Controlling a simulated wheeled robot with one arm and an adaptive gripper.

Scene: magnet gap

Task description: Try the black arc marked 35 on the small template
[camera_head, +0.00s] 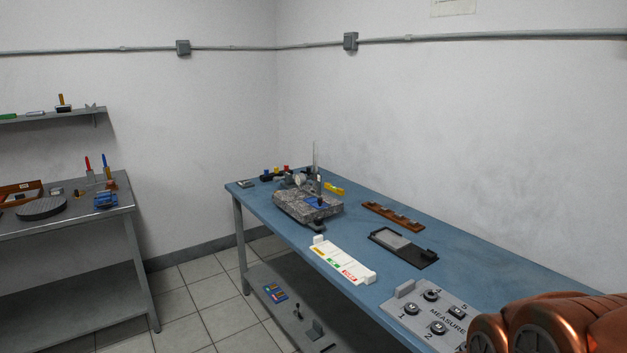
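A grey board lettered MEASURE (408,327) lies at the near end of the blue table. Several small dark pieces sit on it beside numbers, among them a dark piece (411,308) by the 1 and another (438,327) by the 2. They are too small to read any 35, so I cannot tell which is the black arc. A black tray with a light grey plate (398,241) lies farther back; I cannot tell whether it is the small template. My gripper is not in view; only copper-coloured parts of my arm show at the lower right.
The blue table (340,219) also holds a speckled stone block (292,209) with a stand, a brown rack (393,216) and a white strip with coloured labels (338,260). A grey bench (75,227) stands at left. Tiled floor between them is clear.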

